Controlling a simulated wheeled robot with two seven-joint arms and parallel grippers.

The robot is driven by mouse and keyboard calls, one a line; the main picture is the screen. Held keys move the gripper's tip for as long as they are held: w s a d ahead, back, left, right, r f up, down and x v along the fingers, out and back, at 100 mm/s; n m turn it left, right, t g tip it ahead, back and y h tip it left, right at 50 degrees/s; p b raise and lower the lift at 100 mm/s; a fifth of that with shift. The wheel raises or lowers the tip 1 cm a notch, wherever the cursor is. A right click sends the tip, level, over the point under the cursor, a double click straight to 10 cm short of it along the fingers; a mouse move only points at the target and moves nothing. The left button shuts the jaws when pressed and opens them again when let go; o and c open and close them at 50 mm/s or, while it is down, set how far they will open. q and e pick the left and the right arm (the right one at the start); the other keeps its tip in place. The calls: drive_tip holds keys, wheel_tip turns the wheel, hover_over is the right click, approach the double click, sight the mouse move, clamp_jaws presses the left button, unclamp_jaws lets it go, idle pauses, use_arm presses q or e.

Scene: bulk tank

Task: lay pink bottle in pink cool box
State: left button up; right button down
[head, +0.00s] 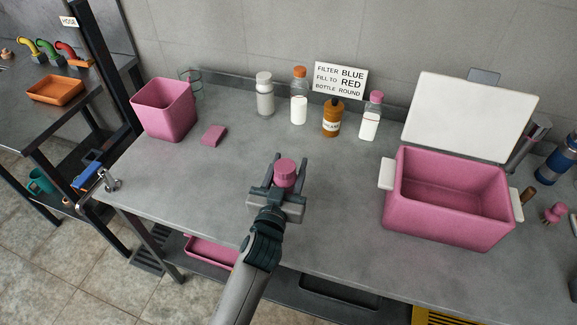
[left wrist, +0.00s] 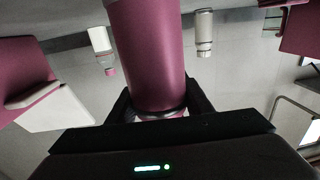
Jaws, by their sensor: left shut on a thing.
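The pink bottle (head: 285,174) is between the fingers of my left gripper (head: 287,163), over the middle of the grey bench. In the left wrist view the pink bottle (left wrist: 147,50) fills the upper middle, and the gripper is shut on it. The pink cool box (head: 447,210) stands on the bench to the right, apart from the bottle. Its white lid (head: 470,115) is raised at the back, and the visible inside looks empty. My right gripper is not in view.
A pink bin (head: 164,108) and a small pink block (head: 213,135) are at the left. A grey bottle (head: 264,95), an orange-capped bottle (head: 299,97), a brown bottle (head: 332,118) and a pink-capped bottle (head: 371,117) line the back. The bench between gripper and box is clear.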

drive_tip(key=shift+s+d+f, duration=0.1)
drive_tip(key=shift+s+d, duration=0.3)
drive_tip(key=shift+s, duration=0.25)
use_arm(q)
drive_tip(key=o, duration=1.2)
drive_tip(key=shift+o, duration=0.2)
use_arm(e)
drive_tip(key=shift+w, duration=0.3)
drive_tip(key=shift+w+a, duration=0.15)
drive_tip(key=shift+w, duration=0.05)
use_arm(q)
drive_tip(key=b+v, duration=0.2)
drive_tip(key=v, duration=1)
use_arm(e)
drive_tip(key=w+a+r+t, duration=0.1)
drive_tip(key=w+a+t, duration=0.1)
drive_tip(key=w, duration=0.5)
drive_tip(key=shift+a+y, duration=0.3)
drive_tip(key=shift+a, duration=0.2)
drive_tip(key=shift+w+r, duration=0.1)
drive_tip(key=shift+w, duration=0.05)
